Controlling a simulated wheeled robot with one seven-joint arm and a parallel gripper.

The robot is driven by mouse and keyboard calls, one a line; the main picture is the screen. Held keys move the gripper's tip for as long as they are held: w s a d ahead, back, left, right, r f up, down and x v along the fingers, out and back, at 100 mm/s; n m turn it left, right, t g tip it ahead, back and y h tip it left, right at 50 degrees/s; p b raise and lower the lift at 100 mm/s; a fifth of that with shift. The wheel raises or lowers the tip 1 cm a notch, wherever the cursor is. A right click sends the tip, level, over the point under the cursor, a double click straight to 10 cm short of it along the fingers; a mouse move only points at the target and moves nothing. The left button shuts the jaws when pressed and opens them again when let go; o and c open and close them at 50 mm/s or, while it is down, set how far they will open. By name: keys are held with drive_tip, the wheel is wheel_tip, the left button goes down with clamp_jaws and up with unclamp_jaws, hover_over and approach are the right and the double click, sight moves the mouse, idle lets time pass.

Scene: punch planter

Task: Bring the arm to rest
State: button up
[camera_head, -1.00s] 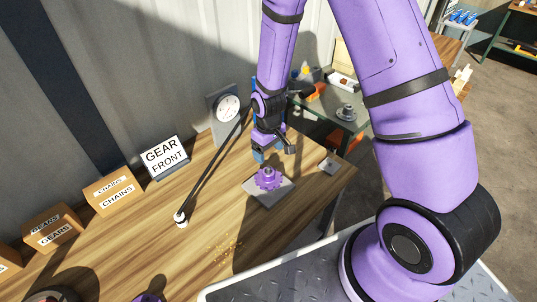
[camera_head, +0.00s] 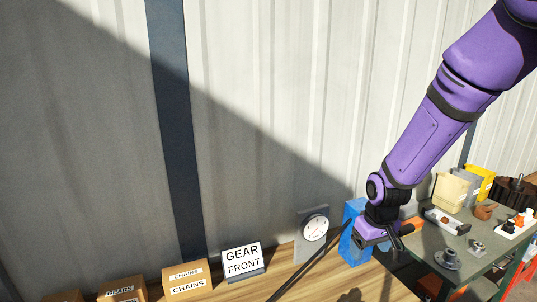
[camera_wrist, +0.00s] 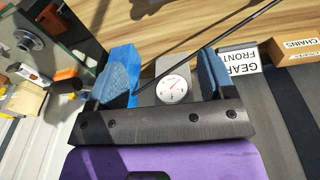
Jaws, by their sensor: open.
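My arm reaches in from the upper right in the head view, bent downward at the wrist. My gripper (camera_head: 372,243) hangs in the air above the wooden workbench (camera_head: 340,283), in front of a blue box (camera_head: 349,232). In the wrist view its two blue-padded fingers (camera_wrist: 166,70) stand wide apart with nothing between them touching either pad. A round white dial gauge (camera_wrist: 172,88) shows beyond the gap. The dial (camera_head: 315,228) stands on a grey plate left of my gripper in the head view.
A GEAR FRONT sign (camera_head: 243,261) and a CHAINS box (camera_head: 187,284) stand along the wall. A dark rod (camera_head: 305,275) slants up near the dial. A side table (camera_head: 460,245) with several parts and bins is at right. The air over the bench's left is clear.

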drive_tip(key=s+d+r+m+t, duration=0.1)
drive_tip(key=s+d+r+t, duration=0.1)
drive_tip(key=s+r, duration=0.9)
drive_tip(key=s+d+r+m+t, duration=0.1)
drive_tip(key=s+d+r+m, duration=0.1)
drive_tip(key=s+r, duration=1)
wheel_tip(320, 180, up, 2)
drive_tip(key=shift+d+r+t, duration=0.1)
drive_tip(key=shift+d+t, duration=0.3)
drive_tip(key=shift+d, duration=0.1)
drive_tip(key=shift+s, duration=0.1)
